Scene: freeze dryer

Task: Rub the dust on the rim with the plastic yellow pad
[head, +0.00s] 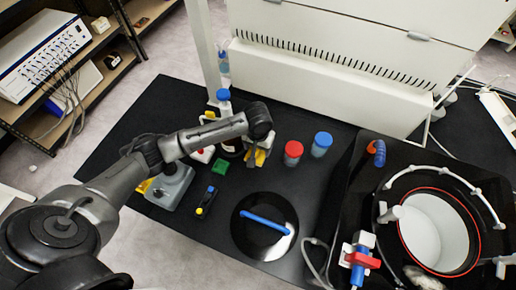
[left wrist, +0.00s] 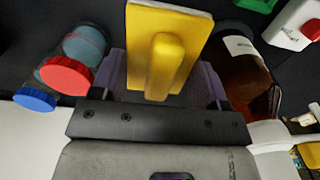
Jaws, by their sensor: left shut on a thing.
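My left gripper (head: 259,150) is above the back middle of the black table. It is shut on the plastic yellow pad (head: 261,158). In the left wrist view the pad (left wrist: 142,45) is a flat yellow plate with a raised grip, held between the fingers (left wrist: 165,85). The round chamber at the right has a white inside and a rim (head: 401,239) with a thin red line. A grey-brown patch, perhaps the dust, shows at the rim's lower left (head: 422,279). The pad is well left of the rim. My right gripper is not in view.
A black round lid (head: 248,239) with a blue handle lies mid-table. Red-capped (head: 293,150) and blue-capped (head: 321,145) jars stand right of the gripper. A brown bottle (left wrist: 248,70) is close beside the pad. A red-and-blue valve (head: 361,260) stands left of the chamber.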

